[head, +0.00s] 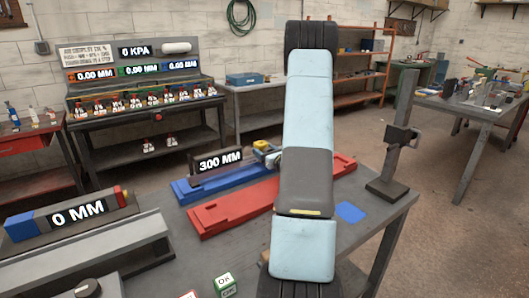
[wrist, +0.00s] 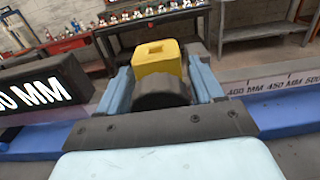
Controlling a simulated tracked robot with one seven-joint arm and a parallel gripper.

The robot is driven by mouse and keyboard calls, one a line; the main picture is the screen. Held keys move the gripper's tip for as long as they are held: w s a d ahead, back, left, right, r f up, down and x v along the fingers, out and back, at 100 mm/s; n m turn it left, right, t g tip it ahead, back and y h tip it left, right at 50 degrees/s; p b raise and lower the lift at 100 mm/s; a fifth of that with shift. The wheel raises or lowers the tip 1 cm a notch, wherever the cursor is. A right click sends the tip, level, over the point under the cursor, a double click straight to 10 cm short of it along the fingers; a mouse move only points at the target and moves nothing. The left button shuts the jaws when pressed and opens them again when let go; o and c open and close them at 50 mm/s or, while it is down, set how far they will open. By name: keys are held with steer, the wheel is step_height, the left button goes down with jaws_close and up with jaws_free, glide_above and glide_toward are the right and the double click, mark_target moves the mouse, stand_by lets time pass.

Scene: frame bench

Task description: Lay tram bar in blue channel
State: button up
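The blue channel (head: 190,188) lies across the bench, and its blue rail (wrist: 290,122) shows at the right of the wrist view. My gripper (wrist: 161,88) is low over the channel, with pale blue fingers on both sides of a dark rounded knob (wrist: 160,93). The fingers appear to touch it. A yellow block (wrist: 158,56) with a square hole stands just beyond; it also shows in the head view (head: 261,145). My arm hides much of this area.
A 300 MM display (head: 219,161) stands by the channel. A red channel (head: 225,215) lies in front. A 0 MM display bar (head: 75,212) is at left, and a dark post (head: 400,140) stands at right. A blue patch (head: 350,212) marks the bench top.

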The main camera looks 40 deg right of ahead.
mark_target(265, 144)
steer(key=o, duration=0.3)
steer(key=shift+r, duration=0.4)
step_height(265, 144, up, 2)
steer(key=shift+r, duration=0.15)
steer(key=s+a+r, duration=0.6)
steer(key=s+r, duration=0.3)
steer(key=s, duration=0.3)
steer(key=shift+s+r, duration=0.3)
steer(key=shift+r, duration=0.1)
steer(key=shift+a, duration=0.1)
